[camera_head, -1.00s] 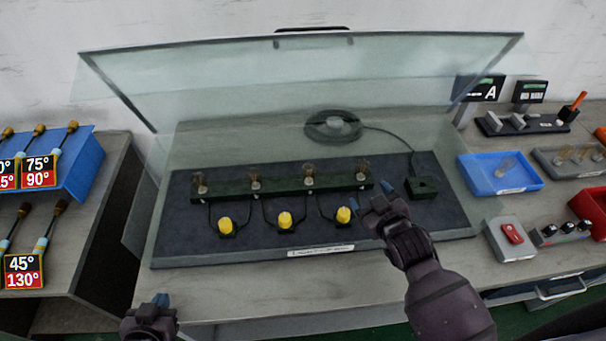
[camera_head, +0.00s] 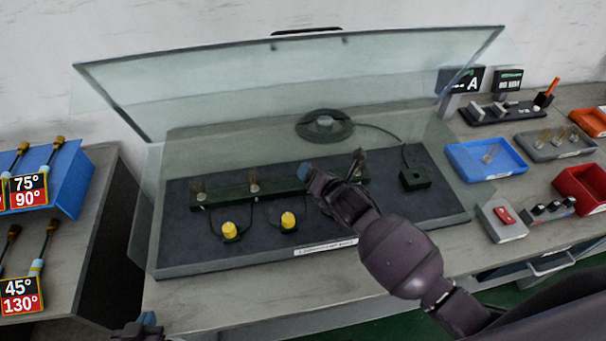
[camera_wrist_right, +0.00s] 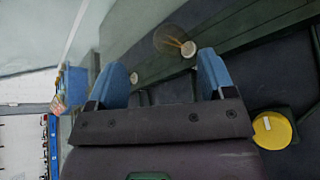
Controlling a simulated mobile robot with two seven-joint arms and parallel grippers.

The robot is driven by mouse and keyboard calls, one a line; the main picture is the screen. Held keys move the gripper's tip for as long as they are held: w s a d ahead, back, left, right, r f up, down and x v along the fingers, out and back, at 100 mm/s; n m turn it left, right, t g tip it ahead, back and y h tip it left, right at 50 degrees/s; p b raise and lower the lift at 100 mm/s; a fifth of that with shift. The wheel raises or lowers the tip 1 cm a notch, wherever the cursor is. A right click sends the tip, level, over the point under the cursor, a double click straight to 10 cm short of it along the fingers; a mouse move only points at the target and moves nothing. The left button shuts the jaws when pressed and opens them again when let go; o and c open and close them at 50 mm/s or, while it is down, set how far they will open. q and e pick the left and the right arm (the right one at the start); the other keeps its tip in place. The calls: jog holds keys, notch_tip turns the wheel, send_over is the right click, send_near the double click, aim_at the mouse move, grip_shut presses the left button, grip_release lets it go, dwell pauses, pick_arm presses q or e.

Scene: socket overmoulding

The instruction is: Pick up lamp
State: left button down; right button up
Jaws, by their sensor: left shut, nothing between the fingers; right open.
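Small clear-glass lamps stand upright along a dark green strip (camera_head: 228,195) on the grey mat. Two show at its left, one lamp (camera_head: 198,190) and another lamp (camera_head: 253,185); the right part of the strip is largely hidden by my right arm. My right gripper (camera_head: 332,168) is open over that part. In the right wrist view, a lamp (camera_wrist_right: 175,42) stands just beyond the gap between the blue fingertips (camera_wrist_right: 162,75); no contact is clear. My left gripper (camera_head: 145,324) is shut and empty at the bottom left, partly cut off. Another lamp lies in the blue tray (camera_head: 463,172).
A tilted glass cover (camera_head: 280,80) stands over the mat (camera_head: 180,245). Yellow knobs (camera_head: 288,222) sit in front of the strip. A grey tray (camera_head: 560,153) with lamps, a red-button box (camera_head: 503,220) and a red bin (camera_head: 580,190) are right.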

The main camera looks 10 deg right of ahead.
jog(key=shift+w+a+f+n+h, duration=0.1)
jog(key=shift+w+a+f+n, duration=0.1)
jog(key=shift+w+f+n, duration=0.75)
jog(key=shift+w+a+f+n+h, duration=0.1)
jog(key=shift+w+a+f+n, duration=0.3)
jog(key=shift+w+n, duration=1)
jog(key=shift+w+a+f+n+h, duration=0.1)
jog(key=shift+w+f+n, duration=0.75)
jog(key=shift+n, duration=0.6)
jog(key=c, duration=1)
jog(key=shift+r, duration=0.1)
